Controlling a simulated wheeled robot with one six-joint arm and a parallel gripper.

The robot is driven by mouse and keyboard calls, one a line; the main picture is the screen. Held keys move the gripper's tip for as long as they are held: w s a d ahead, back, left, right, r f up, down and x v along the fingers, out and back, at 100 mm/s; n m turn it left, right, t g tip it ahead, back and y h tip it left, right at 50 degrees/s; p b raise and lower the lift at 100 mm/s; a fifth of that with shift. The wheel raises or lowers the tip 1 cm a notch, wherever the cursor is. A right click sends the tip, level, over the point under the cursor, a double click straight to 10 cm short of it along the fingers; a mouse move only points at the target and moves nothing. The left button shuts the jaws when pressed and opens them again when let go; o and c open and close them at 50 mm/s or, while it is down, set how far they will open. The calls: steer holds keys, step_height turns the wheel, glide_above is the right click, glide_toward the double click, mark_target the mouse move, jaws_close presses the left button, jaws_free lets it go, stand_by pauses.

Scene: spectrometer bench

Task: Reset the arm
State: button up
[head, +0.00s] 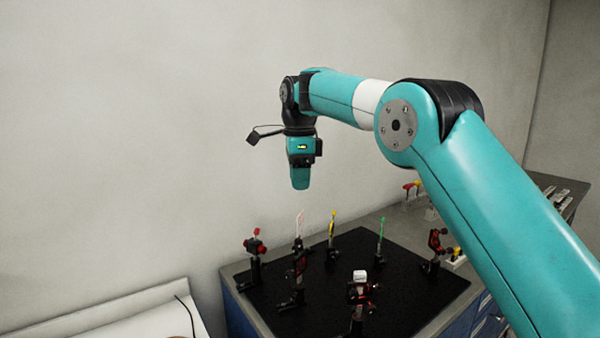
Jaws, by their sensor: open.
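My teal arm reaches in from the lower right and bends down at the wrist. My gripper (300,181) hangs pointing down above the far part of the black optical board (400,297), clear of the posts under it. It is open, with nothing seen in it; its fingers are small and hard to make out from here. A small dark camera on a bracket sticks out to the left of the wrist.
On the board stand a red-topped mount (256,246), a pale card holder (299,227), a yellow-tipped post (332,226), a green-tipped post (381,232), a white-topped mount (360,277) and a black-red mount (435,243). A pale surface (110,318) lies lower left.

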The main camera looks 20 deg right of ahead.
steer(key=shift+r, duration=0.75)
steer(key=s+a+f+n+y+b, duration=0.1)
steer(key=s+f+n, duration=0.2)
steer(key=s+n, duration=0.6)
steer(key=s+a+f+n+y+b, duration=0.1)
steer(key=s+f+n, duration=0.3)
steer(key=s+n, duration=0.5)
steer(key=s+a+f+n+y+b, duration=0.1)
steer(key=s+f+n, duration=0.3)
steer(key=s, duration=1.7)
steer(key=a+n+y, duration=0.1)
steer(key=n, duration=0.4)
steer(key=shift+s+a+f, duration=0.15)
steer(key=shift+s+a, duration=0.05)
steer(key=shift+s, duration=0.1)
